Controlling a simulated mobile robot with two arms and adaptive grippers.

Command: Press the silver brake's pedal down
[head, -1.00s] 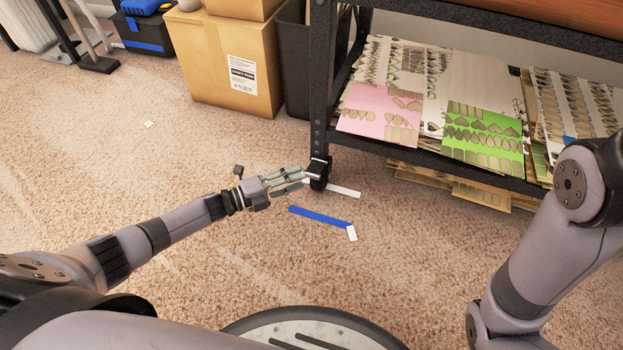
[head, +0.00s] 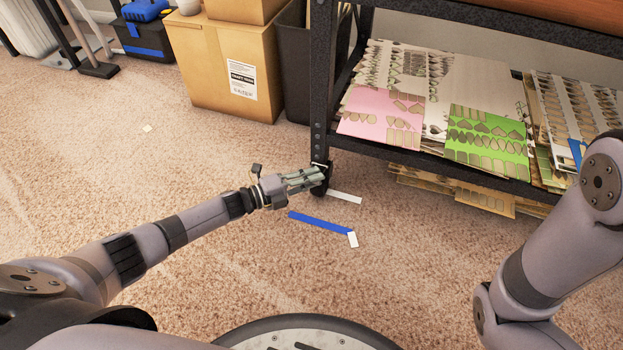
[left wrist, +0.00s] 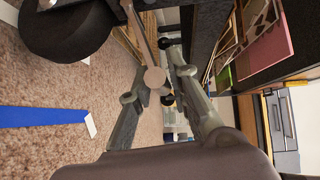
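The silver brake's pedal (left wrist: 143,45) is a narrow grey lever with a round end in the left wrist view. It stands beside a black caster wheel (left wrist: 65,30) under the rack's corner post. In the head view the caster (head: 320,188) is partly hidden by my left gripper (head: 322,173). In the left wrist view the fingers of this gripper (left wrist: 160,88) are apart, with a gap between them, and the pedal's round end appears at their tips. I cannot tell whether they touch it. My right gripper is out of view.
The black rack (head: 320,90) holds patterned sheets (head: 485,135) on its lower shelf. A cardboard box (head: 225,65) stands behind.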

